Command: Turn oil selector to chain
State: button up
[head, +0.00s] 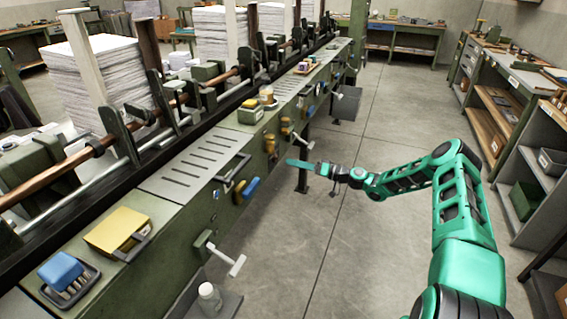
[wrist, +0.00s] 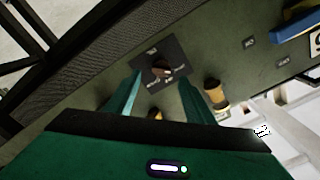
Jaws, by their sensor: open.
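In the wrist view, a dark square plate (wrist: 174,52) with small pale labels is on the machine's green front panel. A small dark knob (wrist: 160,67) sits at its middle, and this looks like the oil selector. The labels are too small to read surely, so I cannot tell its setting. My gripper (wrist: 160,80) is open, its two green fingers apart and pointing at the plate, one to each side of the knob in the picture. Whether they touch anything is unclear. In the head view my gripper (head: 290,162) is in front of the long green machine (head: 150,220); the selector is not clearly visible there.
A brass-coloured cylinder (wrist: 215,92) stands out right of the fingers in the wrist view. A blue handle (head: 251,187) and a white T-handle (head: 228,260) stick out from the machine front. A white bottle (head: 209,297) stands low nearby. The floor aisle (head: 350,230) is clear.

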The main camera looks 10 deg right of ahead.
aim_at(277, 159)
jog(key=x, duration=0.6)
jog(key=shift+s, duration=0.1)
